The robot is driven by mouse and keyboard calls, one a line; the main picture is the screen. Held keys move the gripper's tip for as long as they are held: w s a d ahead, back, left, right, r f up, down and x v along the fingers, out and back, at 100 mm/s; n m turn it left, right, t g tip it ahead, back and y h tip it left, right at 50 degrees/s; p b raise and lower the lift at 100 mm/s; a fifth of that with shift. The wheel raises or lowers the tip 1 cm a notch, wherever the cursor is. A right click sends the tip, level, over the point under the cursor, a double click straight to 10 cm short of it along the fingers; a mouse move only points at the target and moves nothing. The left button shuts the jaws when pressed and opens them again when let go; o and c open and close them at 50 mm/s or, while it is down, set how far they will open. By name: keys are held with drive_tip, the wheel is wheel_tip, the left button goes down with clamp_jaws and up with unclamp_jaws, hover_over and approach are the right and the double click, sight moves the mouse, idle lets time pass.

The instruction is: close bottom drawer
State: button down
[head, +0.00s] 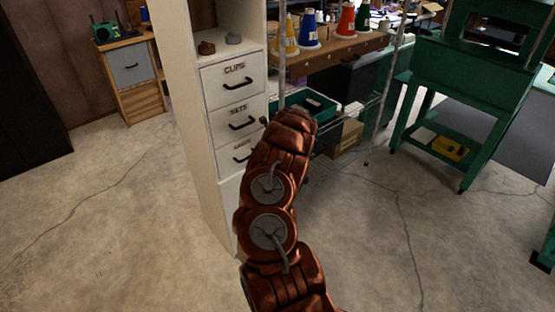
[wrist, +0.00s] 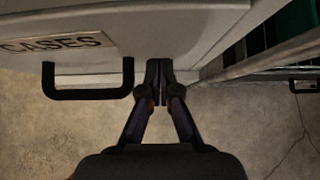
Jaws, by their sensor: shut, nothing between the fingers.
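A white cabinet (head: 187,110) holds a stack of drawers with black handles. Its third and lowest visible drawer (head: 228,157) is partly hidden behind my arm, and I cannot tell how far it stands out. In the wrist view a white drawer front (wrist: 185,30) labelled CASES, with a black handle (wrist: 90,94), fills the top. My gripper (wrist: 158,68) is shut and empty, its fingertips at the lower edge of that front, right of the handle. Whether they touch it I cannot tell. The gripper is hidden in the head view.
The drawers labelled CLIPS (head: 233,82) and the one below (head: 238,121) look shut. A wire shelf rack with a wooden shelf (head: 335,52) of thread cones stands right of the cabinet. A green bench (head: 465,75) is farther right. The concrete floor (head: 110,220) at left is clear.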

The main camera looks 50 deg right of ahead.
drive_tip(key=s+f+v, duration=0.2)
drive_tip(key=v, duration=1)
drive_tip(key=shift+s+r+b, duration=0.2)
drive_tip(key=shift+s+b, duration=0.05)
drive_tip(key=shift+b, duration=0.05)
